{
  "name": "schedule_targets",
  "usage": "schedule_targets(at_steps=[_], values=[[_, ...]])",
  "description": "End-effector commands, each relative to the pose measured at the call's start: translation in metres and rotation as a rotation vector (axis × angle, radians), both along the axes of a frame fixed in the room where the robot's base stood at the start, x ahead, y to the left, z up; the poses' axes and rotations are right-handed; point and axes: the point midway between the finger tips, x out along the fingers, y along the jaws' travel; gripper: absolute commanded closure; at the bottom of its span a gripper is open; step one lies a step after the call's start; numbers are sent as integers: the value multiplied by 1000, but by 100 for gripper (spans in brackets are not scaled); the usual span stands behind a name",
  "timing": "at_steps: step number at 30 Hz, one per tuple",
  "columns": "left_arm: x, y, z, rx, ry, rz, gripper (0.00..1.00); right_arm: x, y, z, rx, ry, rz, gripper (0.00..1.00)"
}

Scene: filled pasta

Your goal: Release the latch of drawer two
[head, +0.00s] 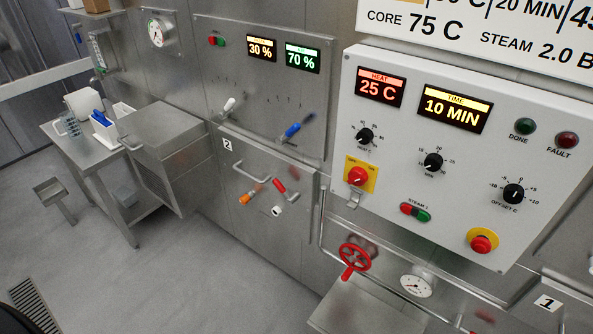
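A steel front marked with a "2" plate (227,145) sits low on the wall, left of the white control panel. It looks closed. It carries a curved metal bar handle (252,174) near its top left. Below the handle are a red-handled lever (282,188), tilted, an orange-tipped part (245,198) and a small white-ended part (277,211). I cannot tell from this distance which of these is the latch. Neither of my grippers is in view.
The white control panel (395,200) with knobs juts out at right, above a red handwheel (354,257) and a gauge (416,284). A steel box (165,150) and a side table (95,155) stand at left. The floor (170,275) before the front is clear.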

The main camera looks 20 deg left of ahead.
Motion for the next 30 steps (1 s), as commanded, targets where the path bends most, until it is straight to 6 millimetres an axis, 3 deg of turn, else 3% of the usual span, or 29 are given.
schedule_targets(at_steps=[10, 21, 30], values=[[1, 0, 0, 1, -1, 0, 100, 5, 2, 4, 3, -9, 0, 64], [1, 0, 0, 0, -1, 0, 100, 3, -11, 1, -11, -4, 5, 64], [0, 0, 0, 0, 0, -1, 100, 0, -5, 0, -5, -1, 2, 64]])
